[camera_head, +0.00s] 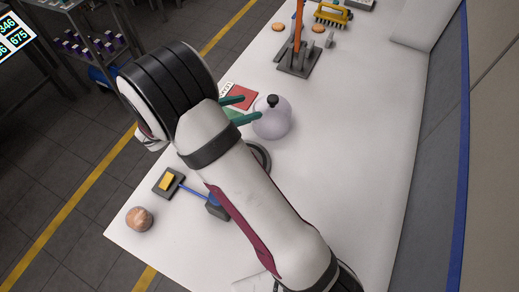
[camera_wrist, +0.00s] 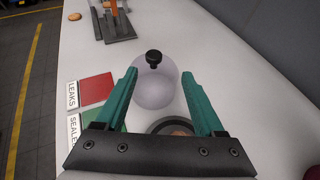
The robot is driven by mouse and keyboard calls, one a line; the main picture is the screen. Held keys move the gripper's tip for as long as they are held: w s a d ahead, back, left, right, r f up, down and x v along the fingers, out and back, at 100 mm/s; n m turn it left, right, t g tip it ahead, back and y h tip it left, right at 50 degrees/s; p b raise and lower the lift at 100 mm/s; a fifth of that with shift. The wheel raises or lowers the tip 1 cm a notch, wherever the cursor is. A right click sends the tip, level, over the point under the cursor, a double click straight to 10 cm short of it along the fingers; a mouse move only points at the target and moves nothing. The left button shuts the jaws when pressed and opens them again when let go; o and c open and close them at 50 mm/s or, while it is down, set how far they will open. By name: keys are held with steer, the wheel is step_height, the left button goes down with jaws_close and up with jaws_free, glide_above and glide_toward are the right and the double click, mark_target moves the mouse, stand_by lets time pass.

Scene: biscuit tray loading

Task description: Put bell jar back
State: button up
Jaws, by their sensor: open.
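The bell jar (camera_head: 271,121) is a pale, see-through dome with a black knob on top. It stands upright on the white table, and also shows in the wrist view (camera_wrist: 155,88). My gripper (camera_head: 249,108) has green fingers and is open. In the wrist view my gripper (camera_wrist: 160,78) has one finger on each side of the jar; I cannot tell whether they touch it. A round dark-rimmed base (camera_wrist: 158,127) lies nearer my wrist, partly hidden by the gripper. Something brownish shows inside its rim.
A red card (camera_wrist: 97,89) marked LEAKS and a green card (camera_wrist: 100,121) lie left of the jar. A grey stand with an orange lever (camera_head: 298,58), a yellow brush (camera_head: 332,14) and biscuits (camera_head: 278,27) are farther back. The table right of the jar is clear.

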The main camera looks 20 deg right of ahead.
steer(key=s+d+r+m+g+y, duration=0.2)
steer(key=s+r+m+g+y, duration=0.1)
steer(key=s+m, duration=0.5)
steer(key=s+d+r+m+g+y, duration=0.35)
steer(key=s+m, duration=0.35)
steer(key=s, duration=0.3)
steer(key=s+a+m+t+y, duration=0.1)
steer(key=s+a+m+y, duration=0.7)
steer(key=s+a+m, duration=0.2)
steer(key=shift+s+a+r+m, duration=0.35)
steer(key=shift+s+m, duration=0.1)
steer(key=shift+m, duration=0.75)
